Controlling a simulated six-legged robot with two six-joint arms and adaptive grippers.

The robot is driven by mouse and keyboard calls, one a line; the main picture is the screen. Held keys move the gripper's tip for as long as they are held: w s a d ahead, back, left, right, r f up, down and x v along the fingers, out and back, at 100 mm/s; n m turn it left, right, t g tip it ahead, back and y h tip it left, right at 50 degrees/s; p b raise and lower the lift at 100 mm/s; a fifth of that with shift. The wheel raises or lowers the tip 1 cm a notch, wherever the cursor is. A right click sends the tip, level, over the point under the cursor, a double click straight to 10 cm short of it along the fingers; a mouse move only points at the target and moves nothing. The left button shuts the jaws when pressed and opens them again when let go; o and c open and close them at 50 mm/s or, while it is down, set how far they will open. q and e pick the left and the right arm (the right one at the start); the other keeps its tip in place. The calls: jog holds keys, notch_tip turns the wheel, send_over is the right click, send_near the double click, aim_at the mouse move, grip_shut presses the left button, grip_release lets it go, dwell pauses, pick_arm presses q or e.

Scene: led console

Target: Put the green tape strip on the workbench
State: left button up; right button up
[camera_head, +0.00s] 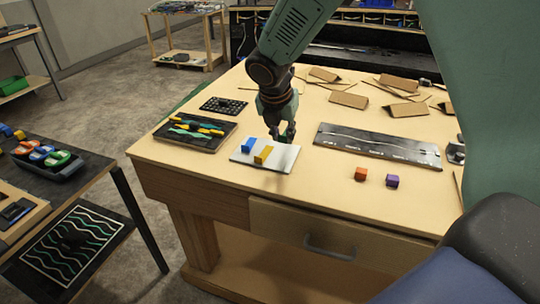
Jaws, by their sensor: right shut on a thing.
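The workbench (225,174) is a light wooden table with a drawer, filling the middle of the head view. My right gripper (283,138) points down over the bench, just behind a white plate (278,163). My left gripper is not in view.
A blue block (249,145) and a yellow block (263,155) sit on the plate. A black tray (196,132) with tools lies left, a dark panel (378,147) right. An orange cube (361,174) and a purple cube (392,181) stand near the front. Cardboard pieces (349,100) lie behind.

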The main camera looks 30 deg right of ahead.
aim_at(282, 139)
jog(key=x, duration=0.4)
jog(key=shift+a+f, duration=0.2)
jog(key=shift+f+b, duration=0.25)
jog(key=shift+b, duration=0.05)
jog(key=f, duration=0.1)
jog(key=s+f, duration=0.1)
jog(key=shift+a+f+b, duration=0.25)
jog(key=shift+b, duration=0.15)
jog(key=shift+w+f, duration=0.15)
jog(key=shift+w, duration=0.15)
jog(key=o, duration=0.4)
jog(key=shift+w+d+f, duration=0.1)
jog(key=shift+w+d, duration=0.05)
jog(key=o, duration=0.3)
jog(key=shift+s+r, duration=0.25)
jog(key=shift+s, duration=0.1)
jog(key=shift+o, duration=0.2)
jog(key=shift+w, duration=0.25)
jog(key=shift+r, duration=0.3)
pick_arm(q)
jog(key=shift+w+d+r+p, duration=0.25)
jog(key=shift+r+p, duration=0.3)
jog(key=shift+p, duration=0.8)
pick_arm(e)
jog(key=v, duration=1.1)
jog(key=shift+s+a, duration=0.25)
